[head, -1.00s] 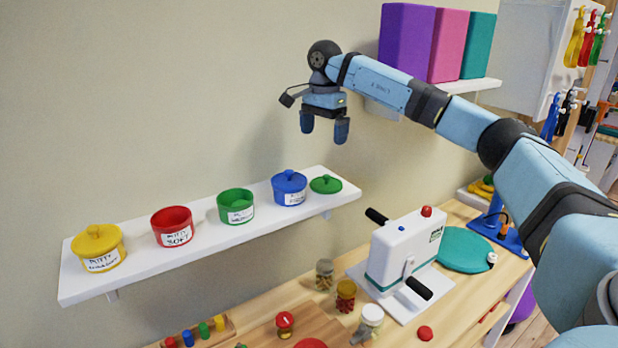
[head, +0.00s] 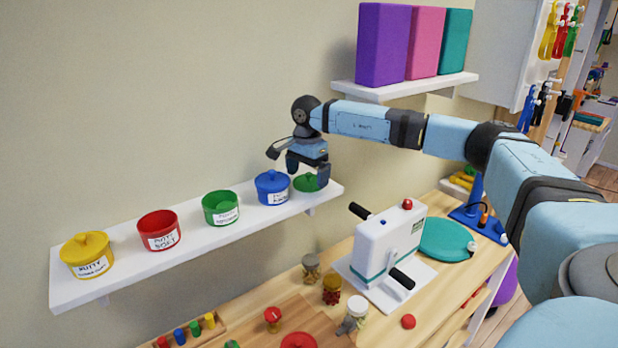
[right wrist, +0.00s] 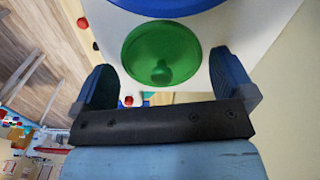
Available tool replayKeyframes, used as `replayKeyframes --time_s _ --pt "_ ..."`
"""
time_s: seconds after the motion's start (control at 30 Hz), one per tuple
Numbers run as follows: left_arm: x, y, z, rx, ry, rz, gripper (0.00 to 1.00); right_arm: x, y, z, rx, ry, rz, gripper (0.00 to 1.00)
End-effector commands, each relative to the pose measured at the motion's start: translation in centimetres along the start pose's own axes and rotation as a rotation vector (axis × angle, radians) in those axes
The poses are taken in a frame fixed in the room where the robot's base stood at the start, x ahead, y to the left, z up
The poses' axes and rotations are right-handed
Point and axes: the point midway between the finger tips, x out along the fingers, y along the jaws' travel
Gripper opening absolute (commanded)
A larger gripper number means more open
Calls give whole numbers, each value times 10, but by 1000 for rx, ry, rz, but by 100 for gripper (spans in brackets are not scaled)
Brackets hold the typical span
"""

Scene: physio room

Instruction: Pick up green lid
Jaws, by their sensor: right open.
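The green lid (head: 307,183) lies at the right end of the white wall shelf, knob up, partly hidden behind my gripper. It shows whole in the right wrist view (right wrist: 150,48), with its round knob facing the camera. My right gripper (head: 307,176) is open and empty just above the lid. In the right wrist view its two fingers (right wrist: 168,80) stand apart, one on each side of the lid's near edge. I cannot tell whether they touch it. The green pot (head: 221,208) stands open on the shelf. My left gripper is not in view.
The lidded blue pot (head: 272,188) stands close to the left of the green lid. An open red pot (head: 158,231) and a lidded yellow pot (head: 87,255) stand farther left on the white shelf (head: 125,279). Below are a white crank machine (head: 388,247) and several small jars.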

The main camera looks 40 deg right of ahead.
Motion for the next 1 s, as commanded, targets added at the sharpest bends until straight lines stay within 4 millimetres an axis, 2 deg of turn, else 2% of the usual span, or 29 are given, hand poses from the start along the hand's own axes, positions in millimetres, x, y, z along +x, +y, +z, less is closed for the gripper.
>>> replayKeyframes --time_s 0.13,0.33,0.37,0.4,0.5,0.83,1.0 --pt "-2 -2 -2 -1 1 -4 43 12 0 0 0 0 1 100" --pt "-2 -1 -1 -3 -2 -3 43 13 0 0 0 0 0 100" --pt "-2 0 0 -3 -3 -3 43 13 0 0 0 0 0 98" --pt "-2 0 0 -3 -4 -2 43 13 0 0 0 0 0 88" --pt "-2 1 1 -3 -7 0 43 13 0 0 0 0 0 70" --pt "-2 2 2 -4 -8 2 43 11 0 0 1 -1 -1 69" --pt "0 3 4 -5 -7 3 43 -2 -1 0 1 -1 -4 69"
